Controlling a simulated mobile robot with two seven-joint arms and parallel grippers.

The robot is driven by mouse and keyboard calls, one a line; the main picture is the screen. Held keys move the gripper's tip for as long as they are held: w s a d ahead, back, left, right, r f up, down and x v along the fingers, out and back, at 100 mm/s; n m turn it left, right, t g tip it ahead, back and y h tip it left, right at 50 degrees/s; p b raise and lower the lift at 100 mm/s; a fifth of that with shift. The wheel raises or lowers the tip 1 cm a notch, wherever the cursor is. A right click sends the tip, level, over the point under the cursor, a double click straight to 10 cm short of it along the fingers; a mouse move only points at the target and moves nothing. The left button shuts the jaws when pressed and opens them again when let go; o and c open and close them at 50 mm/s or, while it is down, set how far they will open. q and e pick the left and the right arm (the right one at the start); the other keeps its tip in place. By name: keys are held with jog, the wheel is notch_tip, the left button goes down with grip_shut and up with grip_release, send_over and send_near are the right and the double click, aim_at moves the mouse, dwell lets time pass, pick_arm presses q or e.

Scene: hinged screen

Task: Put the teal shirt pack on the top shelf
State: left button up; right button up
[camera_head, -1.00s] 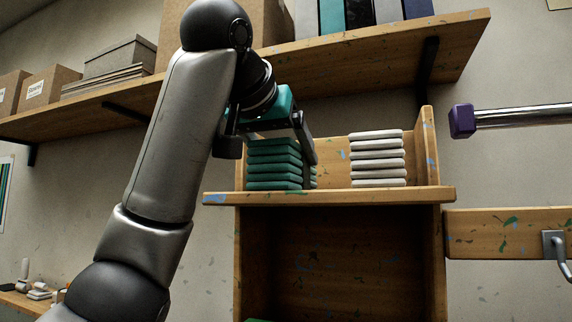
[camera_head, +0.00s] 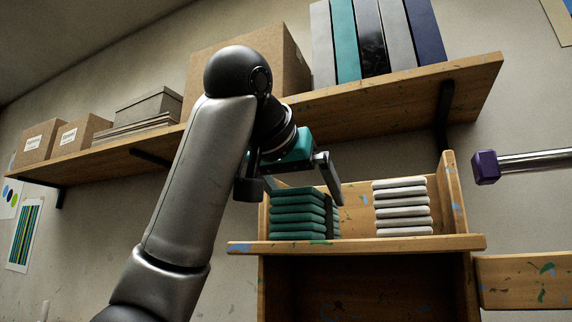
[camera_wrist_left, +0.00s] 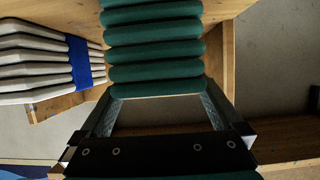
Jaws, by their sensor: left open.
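The teal shirt pack (camera_head: 298,213), a stack of folded teal layers, stands upright on the top board (camera_head: 370,243) of a wooden shelf unit, at its left end. It also shows at the top of the left wrist view (camera_wrist_left: 155,48). My left gripper (camera_head: 304,190) is open at the top of the pack, its right finger reaching down past the top layer at the right side in the head view. In the left wrist view the open fingers (camera_wrist_left: 158,100) lie below the pack's near end. Contact cannot be told. My right gripper is not in view.
A white shirt pack (camera_head: 402,207) stands right of the teal one; the wrist view shows its blue band (camera_wrist_left: 78,62). A wall shelf (camera_head: 400,95) with boxes and binders (camera_head: 372,40) hangs above. A purple-ended metal bar (camera_head: 487,167) is at the right.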

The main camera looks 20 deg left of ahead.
pick_arm(q)
jog(key=b+v, duration=0.3)
jog(key=v, duration=0.8)
jog(key=shift+a, duration=0.15)
